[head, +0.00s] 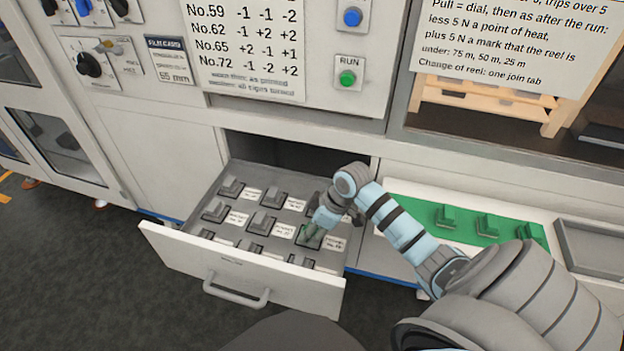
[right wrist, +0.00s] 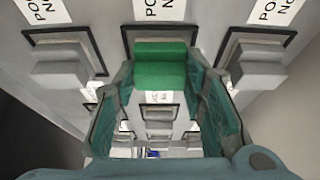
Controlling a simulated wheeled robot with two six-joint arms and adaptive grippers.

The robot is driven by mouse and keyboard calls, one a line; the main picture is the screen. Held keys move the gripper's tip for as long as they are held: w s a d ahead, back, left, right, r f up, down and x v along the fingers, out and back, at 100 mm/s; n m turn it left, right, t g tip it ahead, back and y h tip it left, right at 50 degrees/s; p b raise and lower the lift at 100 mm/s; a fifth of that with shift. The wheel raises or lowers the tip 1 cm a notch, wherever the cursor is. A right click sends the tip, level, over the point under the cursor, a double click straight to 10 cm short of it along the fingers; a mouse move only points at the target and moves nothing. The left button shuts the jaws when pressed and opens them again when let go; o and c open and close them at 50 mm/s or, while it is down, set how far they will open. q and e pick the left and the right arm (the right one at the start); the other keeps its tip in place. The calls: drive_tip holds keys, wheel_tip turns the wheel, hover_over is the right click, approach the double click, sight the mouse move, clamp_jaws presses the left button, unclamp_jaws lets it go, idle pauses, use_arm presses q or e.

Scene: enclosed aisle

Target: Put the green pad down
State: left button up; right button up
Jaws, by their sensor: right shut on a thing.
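The green pad (right wrist: 160,67) shows in the right wrist view between the two fingers of my right gripper (right wrist: 163,85), which is shut on it. In the head view my right gripper (head: 318,230) reaches down into the right side of the open drawer (head: 180,252), and the pad is mostly hidden by the fingers. In the wrist view the pad lines up with a dark-framed, labelled slot; I cannot tell whether it rests in it. Grey pads (right wrist: 62,65) sit in slots to both sides. My left gripper is not in view.
Several green pads stand on a green mat (head: 408,207) on the counter right of the drawer. A grey tray (head: 590,262) lies at the far right. The cabinet panel above has a green RUN button (head: 348,78). The drawer handle (head: 235,296) sticks out in front.

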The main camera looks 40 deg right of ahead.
drive_tip(key=shift+w, duration=0.1)
drive_tip(key=o, duration=1.2)
drive_tip(key=shift+f, duration=0.1)
drive_tip(key=shift+c, duration=0.2)
drive_tip(key=p+v, duration=0.5)
drive_tip(key=v, duration=0.7)
